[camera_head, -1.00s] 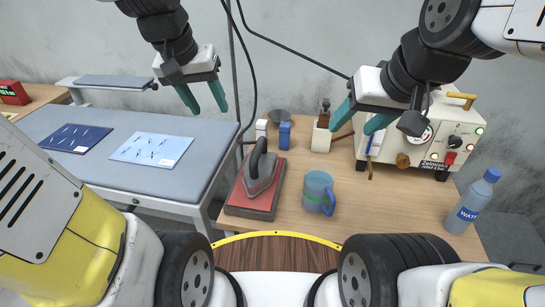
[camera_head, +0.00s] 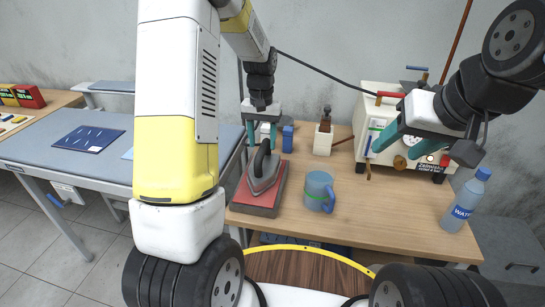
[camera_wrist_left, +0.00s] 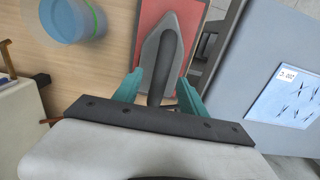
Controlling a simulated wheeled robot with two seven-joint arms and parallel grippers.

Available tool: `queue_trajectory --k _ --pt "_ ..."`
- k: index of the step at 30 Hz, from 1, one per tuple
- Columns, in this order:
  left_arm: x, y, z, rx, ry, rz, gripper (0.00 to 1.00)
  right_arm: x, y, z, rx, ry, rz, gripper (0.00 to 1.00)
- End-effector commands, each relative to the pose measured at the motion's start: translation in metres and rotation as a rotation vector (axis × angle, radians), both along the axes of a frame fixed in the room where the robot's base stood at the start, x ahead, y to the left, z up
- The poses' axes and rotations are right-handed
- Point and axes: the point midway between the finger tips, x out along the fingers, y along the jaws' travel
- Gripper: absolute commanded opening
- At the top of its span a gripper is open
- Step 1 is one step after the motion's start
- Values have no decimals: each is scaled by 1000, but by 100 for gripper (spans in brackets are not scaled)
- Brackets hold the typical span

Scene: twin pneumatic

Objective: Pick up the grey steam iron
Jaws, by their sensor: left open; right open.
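The grey steam iron (camera_head: 262,172) rests on a red-topped pad (camera_head: 246,197) near the left edge of the wooden table. It also shows in the left wrist view (camera_wrist_left: 161,56), with its dark handle (camera_wrist_left: 158,86) between the fingers. My left gripper (camera_head: 261,139) is open, fingers pointing down on either side of the handle; I cannot tell whether they touch it. It also shows in the left wrist view (camera_wrist_left: 158,86). My right gripper (camera_head: 388,140) is open and empty, in front of the cream machine at the right.
A blue cup (camera_head: 319,191) stands right of the iron. A water bottle (camera_head: 467,201) stands at the table's right edge. A grey bench (camera_head: 50,150) adjoins at the left.

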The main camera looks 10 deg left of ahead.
Motion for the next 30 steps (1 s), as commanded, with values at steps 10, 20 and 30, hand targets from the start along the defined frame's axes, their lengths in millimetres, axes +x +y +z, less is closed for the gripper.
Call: queue_trajectory --k 10,20,30 --pt "0 1 -43 0 1 0 49 0 0 0 0 0 0 55" --pt "0 1 -44 0 0 0 30 0 0 0 0 0 0 55" --pt "0 1 -44 0 0 0 0 0 0 0 0 0 0 55"
